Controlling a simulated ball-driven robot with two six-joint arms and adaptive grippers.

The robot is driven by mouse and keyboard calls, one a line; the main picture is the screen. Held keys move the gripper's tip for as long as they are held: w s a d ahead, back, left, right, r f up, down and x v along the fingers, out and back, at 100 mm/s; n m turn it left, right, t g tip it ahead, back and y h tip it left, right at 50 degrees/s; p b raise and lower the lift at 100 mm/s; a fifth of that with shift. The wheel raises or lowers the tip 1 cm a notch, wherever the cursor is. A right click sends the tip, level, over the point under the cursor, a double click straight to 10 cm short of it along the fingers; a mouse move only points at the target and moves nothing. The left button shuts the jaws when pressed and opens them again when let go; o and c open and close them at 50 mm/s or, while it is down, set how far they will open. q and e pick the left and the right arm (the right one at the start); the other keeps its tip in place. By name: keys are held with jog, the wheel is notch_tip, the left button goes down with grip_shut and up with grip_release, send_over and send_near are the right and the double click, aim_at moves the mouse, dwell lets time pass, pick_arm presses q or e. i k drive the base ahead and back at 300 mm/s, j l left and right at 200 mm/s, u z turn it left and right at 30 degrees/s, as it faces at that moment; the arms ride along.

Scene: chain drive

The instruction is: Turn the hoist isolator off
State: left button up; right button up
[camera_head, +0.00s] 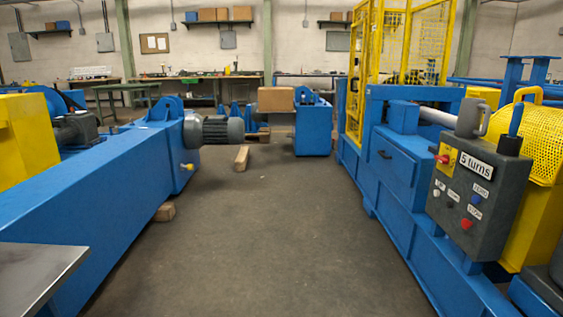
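A red rotary switch on a yellow plate (444,159) is on the front of a grey control box (480,200) at the right. It looks like an isolator, but no label naming the hoist can be read, and its knob position is too small to tell. The box also bears a "5 turns" label (475,164), small buttons with labels, and a red button (466,224). Neither of my grippers is in view.
Blue machine frames line the left (110,180) and right (400,190), with clear grey floor (260,240) between them. A grey motor (214,131) juts from the left frame. A wooden block (241,158), a blue stand (313,130) and a carton (276,99) are farther back.

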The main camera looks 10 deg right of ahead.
aim_at(445, 160)
jog(key=i+l+z, duration=0.1)
jog(key=z, duration=1.05)
jog(key=i+j+z, duration=0.1)
jog(key=i+j, duration=0.3)
jog(key=i+j+z, duration=0.15)
jog(key=i+j, duration=0.2)
jog(key=i+j+z, duration=0.1)
jog(key=i+j, duration=0.25)
jog(key=j, duration=0.2)
jog(key=i+j+z, duration=0.1)
jog(key=i+j, duration=0.2)
jog(key=j, duration=0.2)
